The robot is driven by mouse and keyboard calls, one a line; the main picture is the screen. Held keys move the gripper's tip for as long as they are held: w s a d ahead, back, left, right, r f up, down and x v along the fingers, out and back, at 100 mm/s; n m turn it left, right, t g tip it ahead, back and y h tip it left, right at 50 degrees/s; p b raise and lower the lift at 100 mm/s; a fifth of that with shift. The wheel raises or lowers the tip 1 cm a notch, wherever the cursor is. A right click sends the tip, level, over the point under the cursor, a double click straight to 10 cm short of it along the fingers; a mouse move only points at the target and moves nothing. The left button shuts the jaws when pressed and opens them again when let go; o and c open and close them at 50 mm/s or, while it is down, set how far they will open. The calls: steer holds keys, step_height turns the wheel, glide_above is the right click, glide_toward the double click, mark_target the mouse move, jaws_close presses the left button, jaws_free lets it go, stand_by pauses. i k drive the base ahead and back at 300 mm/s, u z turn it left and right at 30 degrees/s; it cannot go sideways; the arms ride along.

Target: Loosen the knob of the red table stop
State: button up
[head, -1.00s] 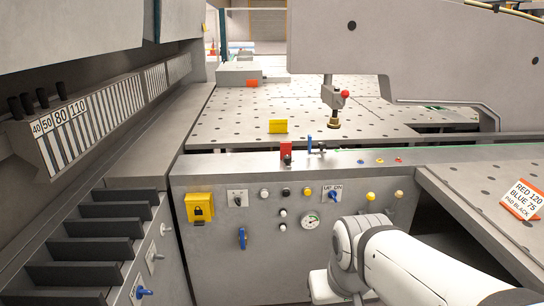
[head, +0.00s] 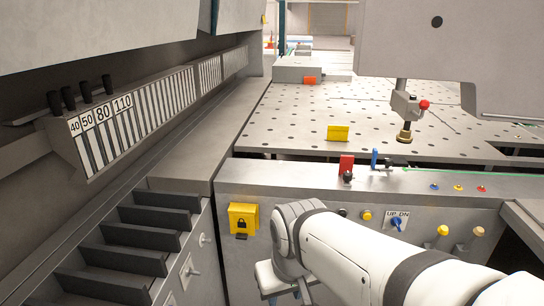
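The red table stop (head: 346,162) stands on the front rail of the machine table in the head view. Its dark knob (head: 348,177) sits low on the front of the red plate. My white arm reaches in from the lower right, and its rounded wrist is in front of the control panel, below and left of the red stop.
A yellow plate (head: 338,133) stands on the perforated table (head: 290,115) behind the red stop. A clamp with a red ball (head: 424,104) hangs at the right. The panel carries a yellow lock box (head: 243,219) and an UP-DN switch (head: 397,223). A slotted rack (head: 135,240) is at left.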

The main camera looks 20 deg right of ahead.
mark_target(348, 176)
steer(key=z, duration=0.1)
steer(key=i, duration=1.1)
steer(key=z, duration=0.8)
